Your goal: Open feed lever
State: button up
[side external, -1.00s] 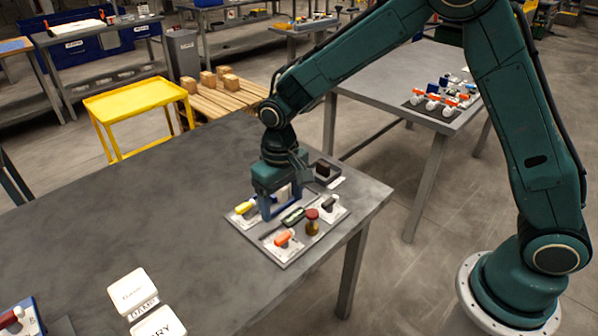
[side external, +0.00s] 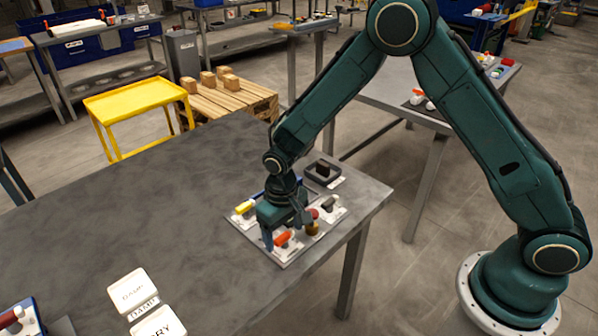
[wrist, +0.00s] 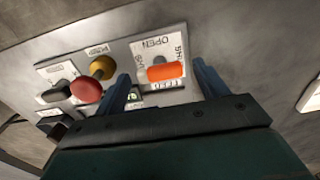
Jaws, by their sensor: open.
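An orange-handled lever (wrist: 165,72) sits on a white plate (wrist: 138,52) marked OPEN and SHUT in the wrist view. My gripper (wrist: 161,69) is open, with one finger on each side of the orange handle and gaps to both. In the side view my gripper (side external: 281,236) is low over the front corner of the panel, and the orange handle (side external: 283,238) shows partly beside its finger. Whether the fingers touch the plate cannot be told.
A black handle (wrist: 55,92) is further left.

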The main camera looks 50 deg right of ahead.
jog(key=c, duration=1)
jog(key=shift+n, duration=0.4)
jog(key=n, duration=0.3)
jog(key=shift+n, duration=0.3)
jog(key=n, duration=1.3)
jog(key=shift+r+n, duration=0.1)
jog(key=shift+n, duration=0.2)
